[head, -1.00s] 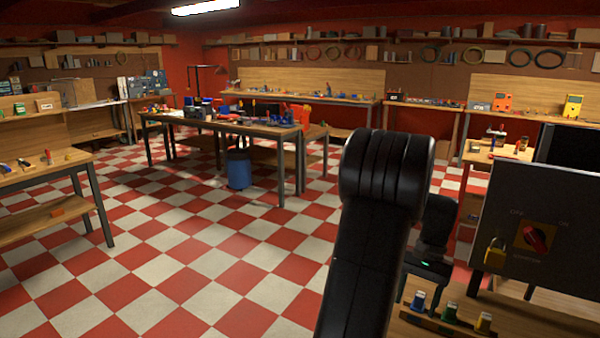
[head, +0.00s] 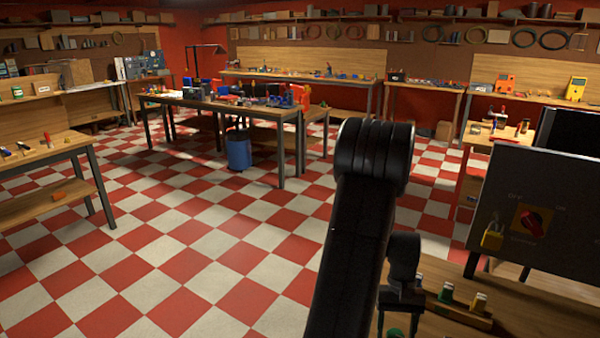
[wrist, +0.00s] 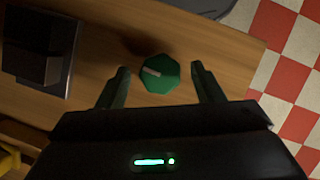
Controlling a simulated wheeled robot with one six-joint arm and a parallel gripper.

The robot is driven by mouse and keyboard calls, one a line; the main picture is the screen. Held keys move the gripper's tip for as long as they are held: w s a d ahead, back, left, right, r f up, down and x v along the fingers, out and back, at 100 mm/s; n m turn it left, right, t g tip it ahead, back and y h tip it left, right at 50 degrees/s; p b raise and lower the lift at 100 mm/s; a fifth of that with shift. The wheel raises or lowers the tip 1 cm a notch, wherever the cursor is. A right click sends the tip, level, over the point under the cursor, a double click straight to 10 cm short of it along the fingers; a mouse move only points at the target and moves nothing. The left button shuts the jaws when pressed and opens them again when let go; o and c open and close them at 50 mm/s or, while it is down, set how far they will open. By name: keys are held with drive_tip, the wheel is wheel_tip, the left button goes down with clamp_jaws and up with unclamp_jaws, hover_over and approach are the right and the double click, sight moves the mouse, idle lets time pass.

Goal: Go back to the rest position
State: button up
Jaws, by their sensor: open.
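My gripper (head: 398,318) is low over the wooden bench at the right of the head view, below the dark bulk of my arm. In the wrist view its two fingers stand apart with nothing clamped between them. A green faceted knob (wrist: 160,76) with a pale bar on top shows between the fingertips, apart from both. I cannot tell how far below the fingertips it is. A bit of green (head: 394,333) also shows under the gripper in the head view.
A dark panel with a red switch (head: 531,222) and yellow padlock (head: 492,236) stands right of my gripper. A wooden rack (head: 470,317) with small pieces is close by. A dark box (wrist: 40,55) sits left in the wrist view. The checkered floor (head: 190,255) is open leftward.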

drive_tip(key=n+h, duration=0.1)
drive_tip(key=n, duration=0.3)
drive_tip(key=n+h, duration=0.1)
drive_tip(key=n, duration=0.2)
drive_tip(key=shift+s+a+h, duration=0.1)
drive_tip(key=shift+a+h, duration=0.15)
drive_tip(key=shift+h, duration=0.05)
drive_tip(key=n+t+h, duration=0.1)
drive_tip(key=n, duration=0.3)
drive_tip(key=shift+s+a, duration=0.1)
drive_tip(key=n+t+h+b, duration=0.1)
drive_tip(key=n, duration=0.2)
